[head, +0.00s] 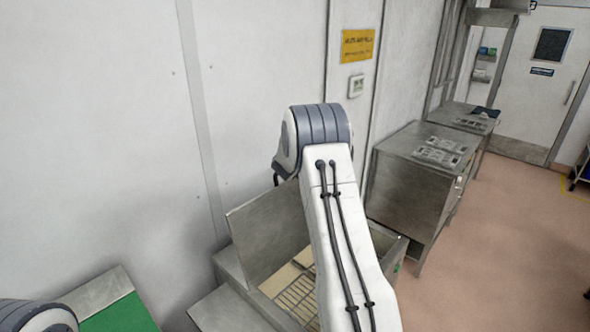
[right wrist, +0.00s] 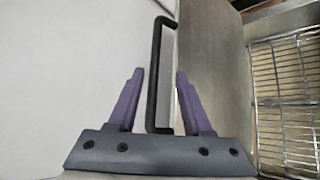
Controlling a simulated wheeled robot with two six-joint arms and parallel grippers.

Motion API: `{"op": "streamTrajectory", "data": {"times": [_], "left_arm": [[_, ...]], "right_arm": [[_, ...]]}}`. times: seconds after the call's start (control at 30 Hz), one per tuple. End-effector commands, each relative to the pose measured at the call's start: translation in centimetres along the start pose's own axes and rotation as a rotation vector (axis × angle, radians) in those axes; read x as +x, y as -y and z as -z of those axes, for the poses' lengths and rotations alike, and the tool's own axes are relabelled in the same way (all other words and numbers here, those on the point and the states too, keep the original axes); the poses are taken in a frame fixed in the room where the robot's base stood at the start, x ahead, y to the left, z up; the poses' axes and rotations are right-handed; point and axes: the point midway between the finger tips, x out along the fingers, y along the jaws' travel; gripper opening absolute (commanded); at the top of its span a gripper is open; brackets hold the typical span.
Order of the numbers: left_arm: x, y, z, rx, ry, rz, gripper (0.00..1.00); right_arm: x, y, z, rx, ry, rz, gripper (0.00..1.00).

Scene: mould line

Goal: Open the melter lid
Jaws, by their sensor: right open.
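The melter lid (head: 265,238) is a flat steel panel that stands raised at the wall side of the melter's opening, so the lid is open. Below it the opening shows a wire grid (head: 297,295) and pale blocks. In the right wrist view the lid's steel face (right wrist: 215,55) runs down the middle, with a black bar handle (right wrist: 153,85) beside it. My right gripper (right wrist: 160,72) is open, with its purple fingers on either side of the handle in the picture. Whether they touch it cannot be told. My left gripper is not in view.
A green-topped surface (head: 122,316) is at the lower left. Steel cabinets (head: 410,190) with printed sheets line the wall to the right. A yellow sign (head: 357,45) and a small wall panel (head: 356,86) are above.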

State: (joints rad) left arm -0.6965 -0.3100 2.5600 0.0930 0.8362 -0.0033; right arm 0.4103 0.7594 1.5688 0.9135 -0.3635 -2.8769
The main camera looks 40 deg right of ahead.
Motion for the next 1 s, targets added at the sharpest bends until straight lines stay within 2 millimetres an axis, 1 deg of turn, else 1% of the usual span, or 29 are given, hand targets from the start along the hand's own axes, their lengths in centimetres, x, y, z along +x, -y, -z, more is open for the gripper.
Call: {"op": "streamTrajectory", "data": {"times": [0.03,0.1,0.2,0.3,0.43,0.9,0.97,1.0], "left_arm": [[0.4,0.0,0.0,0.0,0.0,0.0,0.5],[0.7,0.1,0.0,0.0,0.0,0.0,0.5],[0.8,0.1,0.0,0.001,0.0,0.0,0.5],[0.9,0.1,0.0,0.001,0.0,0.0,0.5],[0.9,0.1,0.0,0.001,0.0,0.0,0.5],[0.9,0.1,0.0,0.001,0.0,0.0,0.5],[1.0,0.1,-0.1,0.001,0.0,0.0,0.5],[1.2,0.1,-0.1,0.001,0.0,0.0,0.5]], "right_arm": [[-1.0,0.0,0.1,0.0,0.0,-0.003,0.5],[-2.1,-0.1,0.1,0.0,0.0,-0.003,0.5],[-3.5,-0.1,0.1,0.001,0.0,-0.002,0.5],[-4.2,-0.1,0.1,0.0,0.0,-0.001,0.5],[-4.6,-0.2,0.1,0.0,0.001,-0.001,0.5],[-4.6,-0.1,0.1,0.001,0.0,-0.001,0.5],[-4.8,-0.2,0.6,0.006,-0.01,-0.005,0.5],[-5.0,-0.4,1.3,0.018,-0.026,-0.009,0.5]]}}
